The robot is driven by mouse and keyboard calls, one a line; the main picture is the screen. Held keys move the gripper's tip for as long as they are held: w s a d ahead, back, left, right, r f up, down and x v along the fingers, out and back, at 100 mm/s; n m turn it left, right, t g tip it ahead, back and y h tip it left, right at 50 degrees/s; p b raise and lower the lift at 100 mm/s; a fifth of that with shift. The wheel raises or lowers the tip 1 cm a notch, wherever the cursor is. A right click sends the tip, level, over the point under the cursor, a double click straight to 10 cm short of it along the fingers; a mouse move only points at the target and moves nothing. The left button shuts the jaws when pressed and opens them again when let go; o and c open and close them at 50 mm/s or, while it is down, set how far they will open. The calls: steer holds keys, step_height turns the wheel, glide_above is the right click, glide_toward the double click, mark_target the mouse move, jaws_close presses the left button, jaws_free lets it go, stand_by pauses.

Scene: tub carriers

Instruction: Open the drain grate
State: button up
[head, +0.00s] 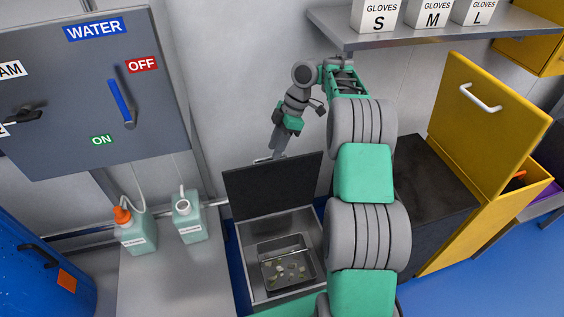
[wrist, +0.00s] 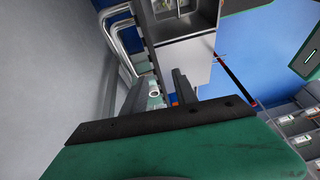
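The drain grate (head: 275,185) appears as a dark flat panel, hinged up and standing steeply tilted at the back of a metal floor pit (head: 247,250). The pit is uncovered, and a dark basket (head: 262,262) with small debris sits inside it. My gripper (head: 269,158) points down at the grate's upper edge, near its middle. It looks very close to that edge; I cannot tell whether it touches. In the wrist view a dark finger (wrist: 183,86) shows before a pale grey panel. The finger gap is not clear.
Two bottles (head: 136,232) (head: 189,219) stand on a grey bench left of the pit. A wall panel (head: 75,80) marked WATER hangs above. A dark box (head: 425,195) and yellow cabinet (head: 490,110) stand right.

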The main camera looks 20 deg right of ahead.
steer(key=s+r+b, duration=0.2)
steer(key=s+r, duration=0.1)
steer(key=s, duration=0.4)
steer(key=shift+a, duration=0.3)
steer(key=shift+s, duration=0.1)
